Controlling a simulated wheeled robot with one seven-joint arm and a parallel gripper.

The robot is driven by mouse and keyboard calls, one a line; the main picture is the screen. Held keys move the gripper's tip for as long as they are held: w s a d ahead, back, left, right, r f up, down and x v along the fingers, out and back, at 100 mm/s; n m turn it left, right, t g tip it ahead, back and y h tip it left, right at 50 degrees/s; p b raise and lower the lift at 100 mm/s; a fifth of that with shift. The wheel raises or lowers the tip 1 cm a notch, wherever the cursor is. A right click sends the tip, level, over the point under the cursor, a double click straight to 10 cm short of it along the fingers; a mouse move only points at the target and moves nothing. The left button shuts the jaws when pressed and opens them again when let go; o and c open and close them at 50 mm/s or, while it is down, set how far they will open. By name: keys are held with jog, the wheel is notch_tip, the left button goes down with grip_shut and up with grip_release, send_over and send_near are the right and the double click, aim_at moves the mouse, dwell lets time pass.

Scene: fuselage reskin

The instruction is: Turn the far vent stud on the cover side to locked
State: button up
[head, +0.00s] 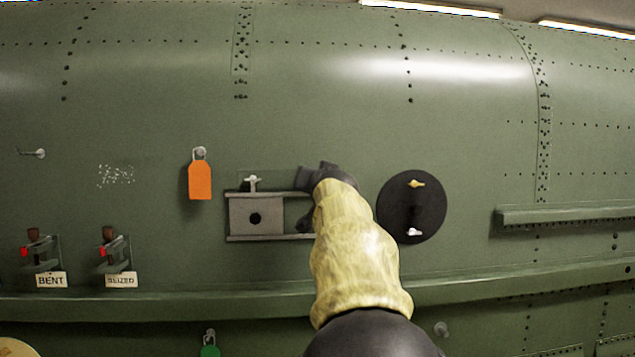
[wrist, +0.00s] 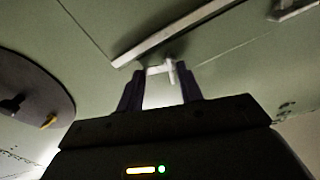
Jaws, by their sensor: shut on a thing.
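A pale T-shaped vent stud (wrist: 168,70) sits between my gripper's fingertips (wrist: 160,88) in the wrist view, close by a light rail. My gripper (head: 312,180) is shut on this stud. In the head view my gripper and sleeved arm hide it, at the upper right end of the railed vent. Another pale stud (head: 252,181) stands above the upper left of the vent, apart from my gripper. The grey sliding cover (head: 238,217), with a dark round hole, lies at the left between two rails. The held stud's locked or unlocked marking cannot be read.
A black round plate (head: 393,210) with a yellow knob and a white knob is just right of my arm. An orange tag (head: 200,180) hangs left of the vent. Clamps labelled BENT and SEIZED (head: 121,280) are lower left. A long ledge (head: 200,305) runs below.

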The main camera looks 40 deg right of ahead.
jog(key=m, duration=0.2)
jog(key=shift+w+f+m, duration=0.1)
jog(key=shift+f+m, duration=0.05)
jog(key=shift+m, duration=0.25)
jog(key=o, duration=1)
jog(key=shift+a, duration=0.1)
jog(key=b+v, duration=0.4)
jog(key=v, duration=1.3)
jog(key=shift+s+a+f+b, duration=0.1)
jog(key=shift+s+a+b, duration=0.1)
jog(key=shift+b, duration=0.2)
